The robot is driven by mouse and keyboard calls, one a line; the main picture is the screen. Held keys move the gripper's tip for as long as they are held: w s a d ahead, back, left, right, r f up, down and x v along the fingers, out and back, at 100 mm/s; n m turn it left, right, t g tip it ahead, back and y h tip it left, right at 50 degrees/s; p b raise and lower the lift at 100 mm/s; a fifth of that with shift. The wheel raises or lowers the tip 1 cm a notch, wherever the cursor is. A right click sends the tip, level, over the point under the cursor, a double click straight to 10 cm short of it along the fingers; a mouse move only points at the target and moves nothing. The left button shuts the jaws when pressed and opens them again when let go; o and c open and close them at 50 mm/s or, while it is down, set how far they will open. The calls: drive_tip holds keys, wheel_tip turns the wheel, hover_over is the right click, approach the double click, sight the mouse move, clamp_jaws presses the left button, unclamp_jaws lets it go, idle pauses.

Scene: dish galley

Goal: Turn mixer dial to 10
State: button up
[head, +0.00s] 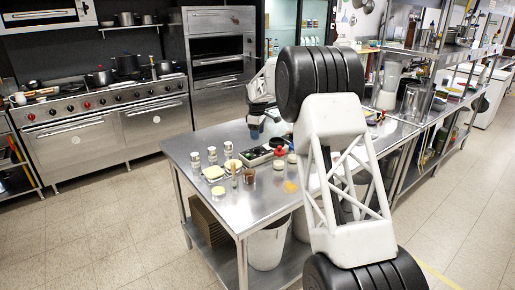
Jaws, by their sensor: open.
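I cannot make out a mixer or its dial in the head view; my arm covers part of the steel worktable (205,140). My gripper (256,130) is at the end of my arm, low over the far part of this table. It is open, and I see nothing held in it. Its fingers are small and partly lost against the objects behind.
Jars, a dark tray (257,156), red-capped bottles and small dishes crowd the table near my gripper. A stove (105,115) with a row of knobs stands at the left, beside a steel oven (217,60). Bins sit under the table. The floor at left is clear.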

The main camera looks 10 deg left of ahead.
sight(257, 147)
drive_tip(key=shift+f, duration=0.15)
drive_tip(key=shift+w+f, duration=0.15)
drive_tip(key=shift+f, duration=3.6)
drive_tip(key=shift+c, duration=0.2)
drive_tip(key=c, duration=0.9)
